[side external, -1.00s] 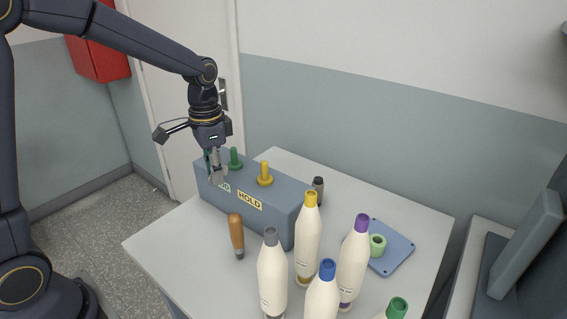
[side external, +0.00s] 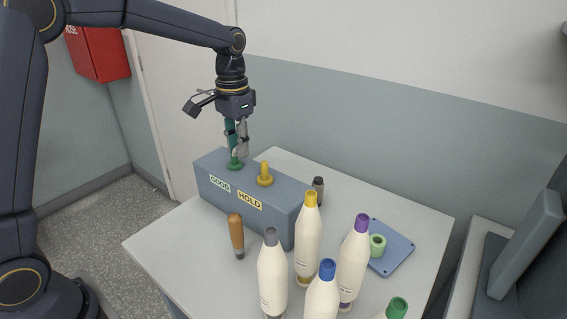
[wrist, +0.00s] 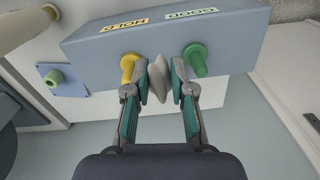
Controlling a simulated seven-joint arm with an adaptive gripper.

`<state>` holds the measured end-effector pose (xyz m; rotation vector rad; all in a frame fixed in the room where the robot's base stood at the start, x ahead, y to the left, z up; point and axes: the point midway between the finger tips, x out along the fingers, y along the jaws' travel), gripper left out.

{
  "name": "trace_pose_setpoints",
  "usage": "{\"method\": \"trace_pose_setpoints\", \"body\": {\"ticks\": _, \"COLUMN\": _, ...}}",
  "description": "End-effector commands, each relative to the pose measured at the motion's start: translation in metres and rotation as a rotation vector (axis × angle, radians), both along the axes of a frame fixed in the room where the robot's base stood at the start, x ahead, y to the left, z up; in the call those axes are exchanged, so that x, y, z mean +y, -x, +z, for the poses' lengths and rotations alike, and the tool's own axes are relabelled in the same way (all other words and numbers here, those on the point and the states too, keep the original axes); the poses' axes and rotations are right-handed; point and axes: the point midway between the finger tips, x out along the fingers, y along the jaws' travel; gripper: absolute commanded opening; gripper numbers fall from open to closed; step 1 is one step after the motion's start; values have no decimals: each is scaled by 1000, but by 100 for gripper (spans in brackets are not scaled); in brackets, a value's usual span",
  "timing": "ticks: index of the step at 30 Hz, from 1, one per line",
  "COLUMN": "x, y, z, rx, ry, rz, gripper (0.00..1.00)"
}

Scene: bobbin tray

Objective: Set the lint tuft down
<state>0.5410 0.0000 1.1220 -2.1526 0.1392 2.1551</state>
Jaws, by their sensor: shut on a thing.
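The lint tuft (wrist: 160,78) is a pale grey-white lump between the fingertips of my gripper in the wrist view. My gripper (side external: 238,148) is shut on it, pointing down over the block's top near the pegs. In the wrist view my gripper (wrist: 161,85) lies between the yellow peg (wrist: 128,66) and the green peg (wrist: 197,58). In the side view the fingers partly cover the green peg (side external: 235,166), and the tuft (side external: 241,151) is small and hard to make out. I cannot tell whether it touches anything below.
The blue-grey block (side external: 275,215) bears GOOD and HOLD labels. The yellow peg (side external: 265,176) stands right of my gripper. A brown-handled tool (side external: 236,232), several white bobbins (side external: 307,240), a dark-capped object (side external: 318,188) and a blue plate (side external: 398,254) stand around it. The table's left front is clear.

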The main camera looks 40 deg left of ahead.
Motion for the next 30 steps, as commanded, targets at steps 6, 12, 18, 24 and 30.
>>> {"method": "trace_pose_setpoints", "body": {"ticks": 6, "x": -43, "y": -39, "z": 16, "rx": -19, "ry": 4, "rz": 190, "gripper": 14}}
{"method": "trace_pose_setpoints", "body": {"ticks": 12, "x": -123, "y": -66, "z": 13, "rx": -21, "ry": 11, "rz": 245, "gripper": 14}}
{"method": "trace_pose_setpoints", "body": {"ticks": 18, "x": -185, "y": -68, "z": -2, "rx": -15, "ry": 9, "rz": 165, "gripper": 14}}
{"method": "trace_pose_setpoints", "body": {"ticks": 24, "x": -201, "y": -61, "z": -24, "rx": 2, "ry": 2, "rz": 131, "gripper": 14}}
{"method": "trace_pose_setpoints", "body": {"ticks": 30, "x": -200, "y": -60, "z": -78, "rx": 4, "ry": 0, "rz": 131, "gripper": 14}}
